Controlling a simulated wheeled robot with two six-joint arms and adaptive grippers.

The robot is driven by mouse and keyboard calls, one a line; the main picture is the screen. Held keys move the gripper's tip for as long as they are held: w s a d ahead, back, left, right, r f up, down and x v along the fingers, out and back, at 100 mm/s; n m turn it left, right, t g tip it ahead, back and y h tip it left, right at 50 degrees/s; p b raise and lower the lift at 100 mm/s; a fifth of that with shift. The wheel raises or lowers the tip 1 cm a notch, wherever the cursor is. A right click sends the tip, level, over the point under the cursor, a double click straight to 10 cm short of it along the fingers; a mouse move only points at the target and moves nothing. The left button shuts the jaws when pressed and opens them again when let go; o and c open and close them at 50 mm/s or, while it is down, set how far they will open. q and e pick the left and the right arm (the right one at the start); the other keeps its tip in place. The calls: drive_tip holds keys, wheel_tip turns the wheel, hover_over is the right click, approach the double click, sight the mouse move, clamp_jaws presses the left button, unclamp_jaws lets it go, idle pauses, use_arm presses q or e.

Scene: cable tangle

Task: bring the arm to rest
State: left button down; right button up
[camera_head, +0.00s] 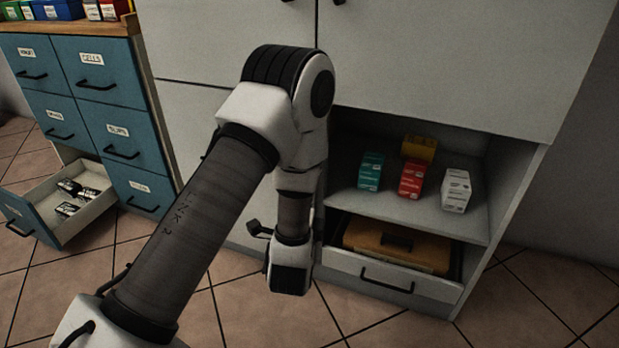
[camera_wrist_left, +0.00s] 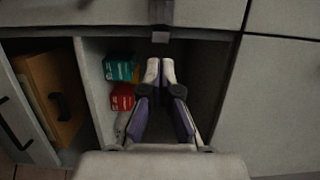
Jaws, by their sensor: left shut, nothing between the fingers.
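My left gripper (camera_wrist_left: 160,70) shows in the left wrist view with its two pale fingertips together and nothing between them. It is in front of the open shelf of the grey cabinet (camera_head: 415,55). In the head view my left arm (camera_head: 205,215) reaches in from the lower left and bends down in front of the cabinet. The gripper's fingers cannot be made out there. My right gripper is in neither view.
A teal box (camera_head: 370,172), red box (camera_head: 411,180), white box (camera_head: 456,190) and yellow box (camera_head: 419,149) stand on the shelf. Below, an open drawer (camera_head: 385,280) holds an orange case (camera_head: 397,246). A blue drawer unit (camera_head: 90,90) at left has an open drawer (camera_head: 38,228).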

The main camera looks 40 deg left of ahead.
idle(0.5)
use_arm(q)
drive_tip(key=s+d+f+g+h, duration=0.25)
drive_tip(key=s+f, duration=0.25)
drive_tip(key=f, duration=0.5)
drive_tip(key=s+d+f+g+h, duration=0.2)
drive_tip(key=s+f+g, duration=0.2)
drive_tip(key=f, duration=0.5)
drive_tip(key=s+d+f+n+g+h, duration=0.25)
drive_tip(key=s+f+n+g, duration=0.3)
drive_tip(key=s, duration=0.35)
drive_tip(key=s+d+f+n+g+h, duration=0.1)
drive_tip(key=s+d+f+n+g, duration=0.4)
drive_tip(key=s, duration=0.4)
wheel_tip(320, 180, up, 39)
drive_tip(key=s+a+n+t+p, duration=0.1)
drive_tip(key=n+p, duration=0.1)
drive_tip(key=p, duration=3.6)
drive_tip(key=shift+a, duration=0.25)
